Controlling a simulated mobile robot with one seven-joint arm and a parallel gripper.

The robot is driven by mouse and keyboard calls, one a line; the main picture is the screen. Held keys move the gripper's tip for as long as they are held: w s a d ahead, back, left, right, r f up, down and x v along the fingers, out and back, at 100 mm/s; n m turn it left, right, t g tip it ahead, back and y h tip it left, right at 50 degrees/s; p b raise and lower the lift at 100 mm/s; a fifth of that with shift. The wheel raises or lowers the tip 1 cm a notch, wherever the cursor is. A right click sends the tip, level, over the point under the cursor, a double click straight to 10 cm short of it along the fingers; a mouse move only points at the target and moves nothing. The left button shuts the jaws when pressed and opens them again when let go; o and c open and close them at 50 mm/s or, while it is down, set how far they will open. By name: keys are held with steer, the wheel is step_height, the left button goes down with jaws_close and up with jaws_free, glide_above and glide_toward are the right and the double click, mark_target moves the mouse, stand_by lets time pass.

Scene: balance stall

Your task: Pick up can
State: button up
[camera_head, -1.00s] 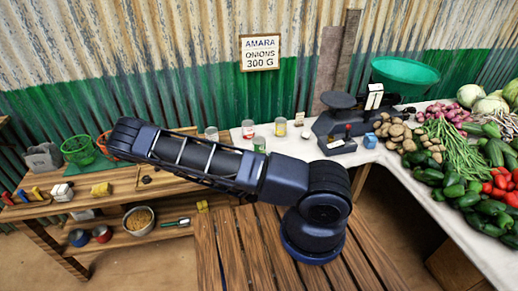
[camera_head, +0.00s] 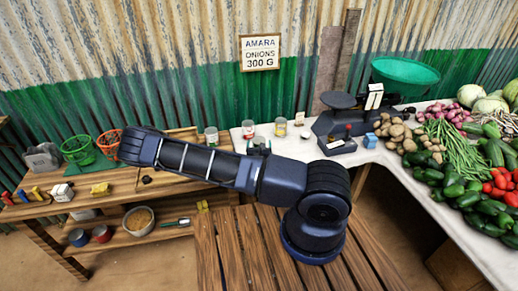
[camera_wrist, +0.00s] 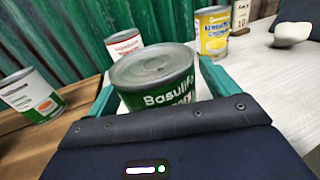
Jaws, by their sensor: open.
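A green can (camera_wrist: 155,80) with a grey top and white lettering stands upright in the middle of the wrist view. My gripper (camera_wrist: 160,92) is open, with one teal finger on each side of this can; its lower part is hidden behind the gripper body. I cannot tell whether the fingers touch it. In the head view the can is mostly hidden by my gripper (camera_head: 258,147) at the white counter's left end. Other cans stand nearby: a red-and-white can (camera_wrist: 124,43), a yellow can (camera_wrist: 211,32) and a white-and-green can (camera_wrist: 30,95).
The white counter (camera_head: 300,150) carries a balance scale (camera_head: 340,118) and vegetables to the right. A wooden bench (camera_head: 125,180) with baskets and small items is at left. A corrugated wall stands close behind the cans.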

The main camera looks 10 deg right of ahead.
steer(key=c, duration=1.3)
steer(key=shift+r, duration=0.1)
steer(key=shift+c, duration=0.2)
step_height(320, 180, up, 20)
steer(key=a+x, duration=0.2)
steer(key=x, duration=1.3)
steer(key=shift+w+r, duration=0.3)
steer(key=shift+w, duration=0.05)
